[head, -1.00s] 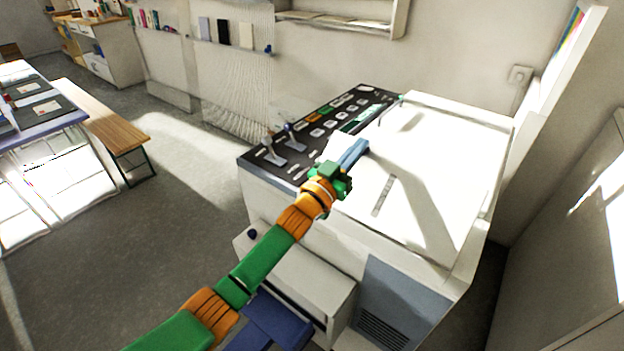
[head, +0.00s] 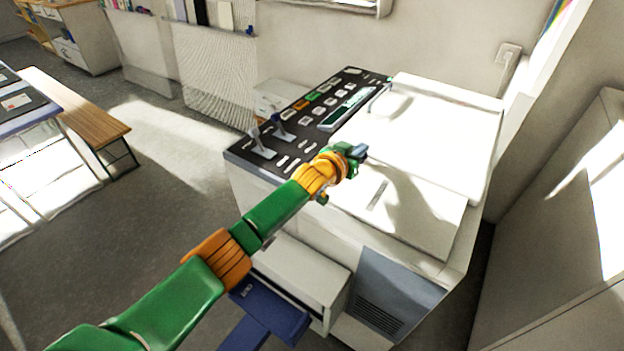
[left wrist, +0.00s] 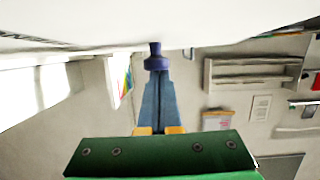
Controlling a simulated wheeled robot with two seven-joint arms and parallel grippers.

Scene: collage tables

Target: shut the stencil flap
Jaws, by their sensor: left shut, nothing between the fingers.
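The stencil machine's white top panel (head: 450,125), which I take to be the flap, has a small curved handle (head: 378,98) at its left edge. I cannot tell how far it is raised. My left gripper (head: 362,152) is over the left part of the white top, beside the panel's near left side. Its blue fingers are together and empty. In the left wrist view the shut fingers (left wrist: 157,75) point at a white surface (left wrist: 160,22), with a dark blue tip at their end; contact is unclear. My right gripper is out of view.
A dark control panel (head: 310,108) with buttons and two levers (head: 272,140) lies left of the white top. A slotted white cover (head: 420,215) is in front. The wall stands close behind and right. A wooden bench (head: 80,110) is far left; floor between is clear.

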